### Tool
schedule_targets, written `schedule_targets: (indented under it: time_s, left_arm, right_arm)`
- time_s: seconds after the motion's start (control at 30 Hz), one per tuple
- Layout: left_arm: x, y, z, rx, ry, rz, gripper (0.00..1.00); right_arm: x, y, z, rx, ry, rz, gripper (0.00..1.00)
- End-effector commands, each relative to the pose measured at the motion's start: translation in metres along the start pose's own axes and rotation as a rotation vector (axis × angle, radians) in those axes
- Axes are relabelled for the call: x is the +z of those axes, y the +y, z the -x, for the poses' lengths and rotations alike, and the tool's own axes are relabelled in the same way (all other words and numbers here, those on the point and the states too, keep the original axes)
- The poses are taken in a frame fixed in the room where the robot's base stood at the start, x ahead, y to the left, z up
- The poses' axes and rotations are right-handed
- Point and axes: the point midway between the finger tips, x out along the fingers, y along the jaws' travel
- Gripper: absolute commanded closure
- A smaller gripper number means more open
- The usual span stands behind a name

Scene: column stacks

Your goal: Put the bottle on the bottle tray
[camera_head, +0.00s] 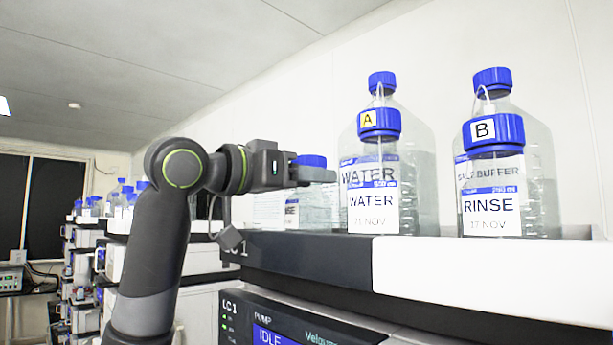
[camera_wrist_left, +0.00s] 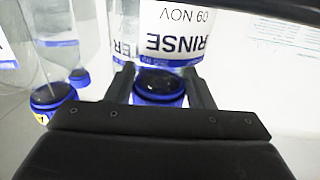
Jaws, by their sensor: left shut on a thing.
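A clear bottle with a blue cap and a white label (camera_head: 292,213) is at the left end of the unit's top in the head view. My left gripper (camera_head: 322,172) is shut on this bottle at its blue cap (camera_wrist_left: 158,88), and its fingers partly cover the cap in the head view. In the left wrist view the bottle's label (camera_wrist_left: 178,35) reads RINSE, upside down. The bottle tray (camera_head: 460,262) on top of the LC1 unit shows its dark and white front edge. Whether the bottle's base touches the tray is hidden. My right gripper is not in view.
The WATER bottle (camera_head: 412,165) marked A and the SALT BUFFER bottle (camera_head: 540,180) marked B stand on the tray to the right. The pump front (camera_head: 270,325) is below. More stacks with blue-capped bottles (camera_head: 122,200) stand at the back left.

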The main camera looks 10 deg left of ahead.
Motion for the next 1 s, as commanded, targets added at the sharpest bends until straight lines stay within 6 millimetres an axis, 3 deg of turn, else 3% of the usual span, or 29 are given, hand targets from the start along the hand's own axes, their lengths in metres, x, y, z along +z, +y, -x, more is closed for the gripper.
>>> schedule_targets:
  time_s: [0.17,0.2,0.33,0.7,0.87,1.0]
  left_arm:
    - [0.003,0.001,0.0,0.0,0.003,-0.001,0.89]
    - [0.003,0.0,0.0,0.0,0.0,0.0,0.48]
    - [0.002,0.0,0.0,0.0,0.0,0.0,0.31]
    - [-0.002,0.0,0.0,0.0,0.0,0.0,0.3]
    - [0.003,-0.001,0.018,-0.002,0.003,-0.003,0.3]
    - [0.005,-0.001,0.043,-0.005,0.005,-0.003,0.3]
  right_arm:
    - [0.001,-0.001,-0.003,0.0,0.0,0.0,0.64]
    - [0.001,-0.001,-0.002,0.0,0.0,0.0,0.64]
    - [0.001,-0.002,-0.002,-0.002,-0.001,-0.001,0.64]
    - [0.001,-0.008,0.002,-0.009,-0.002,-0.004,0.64]
    - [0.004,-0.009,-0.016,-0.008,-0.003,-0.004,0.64]
    - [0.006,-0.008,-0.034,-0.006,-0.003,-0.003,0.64]
